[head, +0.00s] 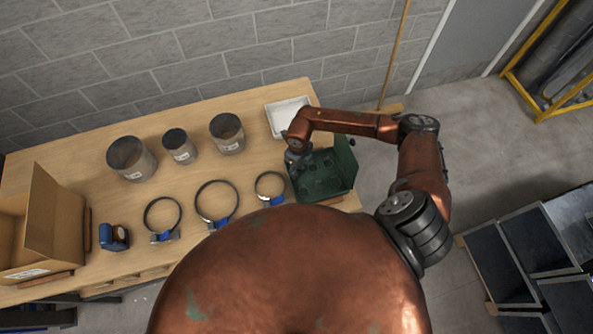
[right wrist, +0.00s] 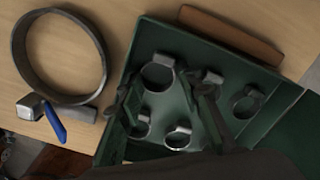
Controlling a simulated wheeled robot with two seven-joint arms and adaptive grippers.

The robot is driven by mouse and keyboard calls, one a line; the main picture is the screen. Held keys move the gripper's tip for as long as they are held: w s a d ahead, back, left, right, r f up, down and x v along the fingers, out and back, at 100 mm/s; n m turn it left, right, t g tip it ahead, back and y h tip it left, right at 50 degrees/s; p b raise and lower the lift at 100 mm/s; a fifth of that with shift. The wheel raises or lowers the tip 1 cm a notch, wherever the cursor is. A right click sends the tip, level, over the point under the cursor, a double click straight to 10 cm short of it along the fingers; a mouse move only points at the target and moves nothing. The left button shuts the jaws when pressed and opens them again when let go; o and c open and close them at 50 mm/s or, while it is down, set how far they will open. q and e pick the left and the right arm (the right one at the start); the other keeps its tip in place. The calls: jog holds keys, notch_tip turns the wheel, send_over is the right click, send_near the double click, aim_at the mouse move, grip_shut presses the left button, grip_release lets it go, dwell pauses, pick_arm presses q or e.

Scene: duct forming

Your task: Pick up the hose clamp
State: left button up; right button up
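Several small grey metal hose clamps lie in the green bin (head: 341,177); in the right wrist view one is at the upper left (right wrist: 157,74), another at the right (right wrist: 247,101). Three larger ring clamps with blue levers rest on the table: left (head: 163,218), middle (head: 217,204) and right (head: 269,187). The right one is also large in the right wrist view (right wrist: 61,56). My right gripper (head: 298,160) is over the left part of the bin. In the right wrist view its dark fingers (right wrist: 167,100) are apart, with no clamp held between them. My left gripper is out of view.
Three metal duct cylinders (head: 131,158) stand at the back of the wooden table (head: 90,198). A white tray (head: 285,116) is behind the bin. A blue tool (head: 113,237) and an open cardboard box (head: 48,228) are at the left.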

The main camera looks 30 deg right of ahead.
jog(key=shift+c, duration=1.1)
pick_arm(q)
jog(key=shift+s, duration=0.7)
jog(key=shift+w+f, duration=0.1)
pick_arm(e)
jog(key=shift+r, duration=0.1)
